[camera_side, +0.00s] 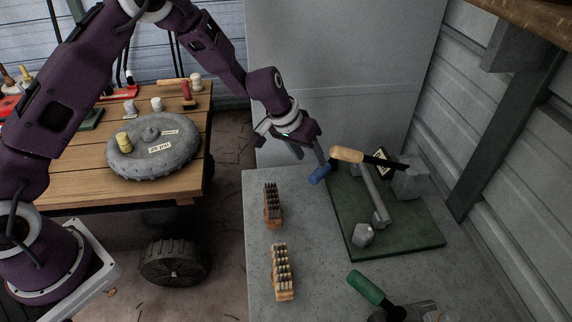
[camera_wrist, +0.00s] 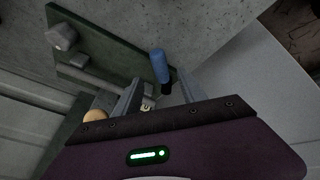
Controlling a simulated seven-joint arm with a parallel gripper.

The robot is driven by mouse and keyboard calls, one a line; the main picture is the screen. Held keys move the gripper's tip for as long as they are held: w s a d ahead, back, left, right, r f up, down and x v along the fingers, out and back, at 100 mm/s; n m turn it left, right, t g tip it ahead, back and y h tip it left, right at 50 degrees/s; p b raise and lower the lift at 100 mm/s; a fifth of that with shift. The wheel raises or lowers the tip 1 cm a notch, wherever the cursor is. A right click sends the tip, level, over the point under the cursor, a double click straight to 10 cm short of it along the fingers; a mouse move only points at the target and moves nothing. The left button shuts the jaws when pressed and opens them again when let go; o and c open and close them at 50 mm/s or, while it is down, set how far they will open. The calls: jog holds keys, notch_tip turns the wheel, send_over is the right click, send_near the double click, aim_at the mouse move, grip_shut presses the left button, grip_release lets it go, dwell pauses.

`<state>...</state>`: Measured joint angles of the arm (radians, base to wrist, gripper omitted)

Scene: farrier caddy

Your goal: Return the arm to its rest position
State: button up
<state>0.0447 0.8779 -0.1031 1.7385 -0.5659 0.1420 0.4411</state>
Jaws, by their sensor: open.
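My gripper (camera_side: 311,157) is open above the back left edge of a dark green mat (camera_side: 405,241) on the grey bench. A blue-handled tool (camera_side: 320,174) is just below the fingertips at that edge. In the wrist view the blue handle (camera_wrist: 159,65) shows between and beyond the two spread fingers (camera_wrist: 160,84). I cannot tell whether a finger touches it. Nothing is seen gripped. My arm is bent and reaches from the left side over the gap to the bench.
On the mat are a wooden-handled tool (camera_side: 347,155), a grey-shafted hammer (camera_side: 374,194) and a grey block (camera_side: 410,182). Two brushes (camera_side: 272,205) (camera_side: 283,271) and a green handle (camera_side: 366,288) lie nearer. A wooden cart (camera_side: 80,183) carries a grey wheel-like disc (camera_side: 150,160). A grey cabinet (camera_side: 345,60) stands behind.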

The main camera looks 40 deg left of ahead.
jog(key=s+a+r+m, duration=0.1)
jog(key=s+r, duration=0.5)
jog(key=r, duration=0.4)
jog(key=s+a+r, duration=0.1)
jog(key=s+r, duration=0.5)
jog(key=r, duration=0.4)
jog(key=s+a+r+y, duration=0.1)
jog(key=s+a+r, duration=0.1)
jog(key=s, duration=1.1)
jog(key=s+a+r+t+y, duration=0.1)
jog(key=s+a, duration=0.3)
jog(key=s, duration=0.9)
jog(key=shift+a+r+n, duration=0.3)
jog(key=shift+r+n, duration=0.1)
jog(key=shift+r, duration=0.05)
jog(key=shift+w, duration=0.1)
